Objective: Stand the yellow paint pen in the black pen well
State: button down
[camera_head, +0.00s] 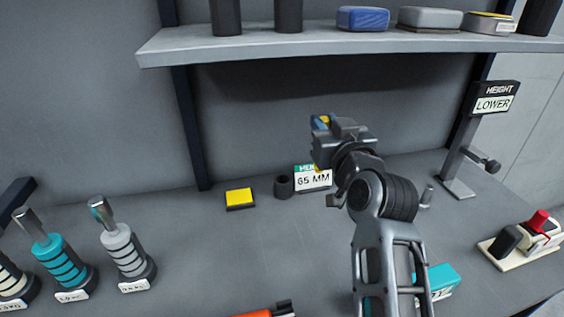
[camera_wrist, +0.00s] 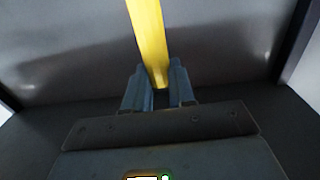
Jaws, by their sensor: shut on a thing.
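The yellow paint pen (camera_wrist: 148,40) is between the two fingers of my gripper (camera_wrist: 159,88) in the wrist view. It reaches up out of the frame and leans slightly left there. The black pen well (camera_head: 283,188) is a short dark cylinder on the bench near the wall, below and left of my gripper. The pen is apart from the well.
The shelf (camera_head: 340,50) overhangs above. A height stand (camera_head: 472,150) is at right. Ringed tools (camera_head: 125,255) stand at left.

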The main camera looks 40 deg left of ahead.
jog(key=s+a+f, duration=0.1)
jog(key=a+f, duration=0.7)
jog(key=f, duration=0.1)
jog(key=shift+a+f+p, duration=0.15)
jog(key=shift+a+p, duration=0.25)
jog(key=shift+s, duration=0.1)
jog(key=shift+f, duration=0.15)
jog(key=c, duration=0.9)
grip_release()
jog(key=shift+c, duration=0.2)
jog(key=v, duration=1.2)
